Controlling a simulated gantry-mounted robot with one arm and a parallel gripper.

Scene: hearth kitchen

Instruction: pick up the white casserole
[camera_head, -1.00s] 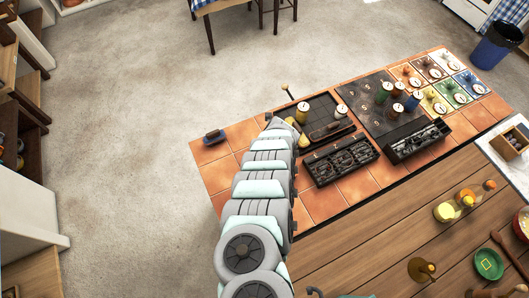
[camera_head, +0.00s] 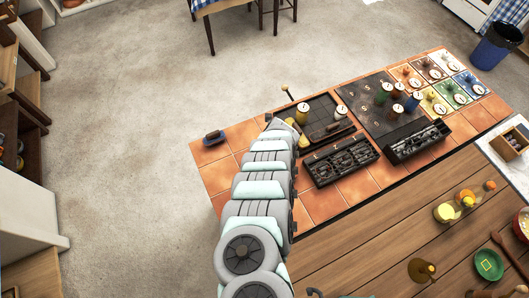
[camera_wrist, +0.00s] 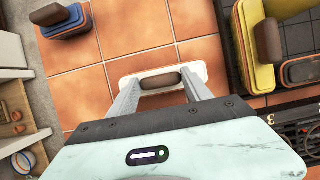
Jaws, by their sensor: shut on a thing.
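The white casserole (camera_wrist: 199,70) shows in the wrist view as a white rounded body with a dark brown handle on top. It stands over terracotta tiles. My gripper (camera_wrist: 160,82) is shut on it, with one finger at each end of the brown handle. Its near side is hidden by my fingers and gripper body. In the head view, my arm hides the casserole and the gripper. Whether it touches the tiles cannot be told.
A blue piece with a brown handle (camera_wrist: 68,28) stands to the left. A yellow piece (camera_wrist: 241,52) stands close on the right. In the head view, dark trays (camera_head: 342,161) and a dark board with several weights lie right of my arm. Bare tiles (camera_head: 222,177) lie left.

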